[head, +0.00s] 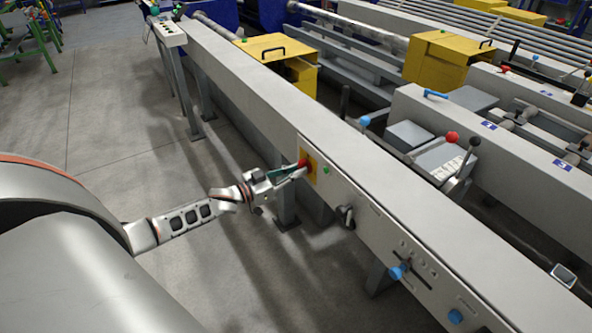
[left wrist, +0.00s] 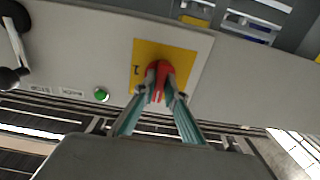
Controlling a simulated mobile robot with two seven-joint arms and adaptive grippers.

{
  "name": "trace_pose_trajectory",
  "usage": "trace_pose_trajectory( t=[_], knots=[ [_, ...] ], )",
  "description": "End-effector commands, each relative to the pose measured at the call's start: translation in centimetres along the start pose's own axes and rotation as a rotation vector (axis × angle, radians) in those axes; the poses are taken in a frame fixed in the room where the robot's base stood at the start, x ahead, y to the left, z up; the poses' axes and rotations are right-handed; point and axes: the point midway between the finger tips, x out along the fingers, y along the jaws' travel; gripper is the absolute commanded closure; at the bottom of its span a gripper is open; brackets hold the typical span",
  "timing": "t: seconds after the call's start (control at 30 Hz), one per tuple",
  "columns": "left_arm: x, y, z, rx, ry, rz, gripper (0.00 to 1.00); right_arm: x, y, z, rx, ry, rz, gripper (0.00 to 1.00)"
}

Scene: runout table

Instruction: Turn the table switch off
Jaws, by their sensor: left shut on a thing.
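The table switch is a red handle (head: 304,163) on a yellow plate (head: 311,172) on the front face of the long grey table (head: 345,160). In the left wrist view the red handle (left wrist: 160,74) stands out from the yellow plate (left wrist: 148,52), with a dark mark on the plate's left part. My left gripper (head: 298,169) reaches it from the left. Its green fingers (left wrist: 161,100) are shut on the red handle, one on each side. The fingertips hide part of the handle. My right gripper is in neither view.
Right of the switch are a green button (head: 326,170), a black knob (head: 346,216) and blue knobs (head: 397,272) on the same face. A control box (head: 169,33) stands at the table's far end. The floor (head: 110,120) left of the table is clear.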

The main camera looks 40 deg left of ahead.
Motion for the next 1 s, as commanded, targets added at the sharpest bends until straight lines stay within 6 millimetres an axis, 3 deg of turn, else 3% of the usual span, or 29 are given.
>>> trace_pose_trajectory(
  t=[0.53, 0.57, 0.6, 1.0],
  knots=[
    [0.00, 0.03, 0.03, -0.023, 0.000, 0.001, 1.00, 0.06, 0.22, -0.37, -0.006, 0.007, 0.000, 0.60],
    [0.00, 0.03, 0.03, -0.023, 0.000, 0.001, 0.81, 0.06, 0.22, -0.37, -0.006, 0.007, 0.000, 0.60],
    [0.01, 0.03, 0.03, -0.023, 0.000, 0.001, 0.72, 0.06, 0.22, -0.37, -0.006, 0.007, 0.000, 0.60],
    [-0.27, 0.00, 0.05, -0.021, -0.001, 0.000, 0.72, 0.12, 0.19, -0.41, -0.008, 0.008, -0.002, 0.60]
  ],
)
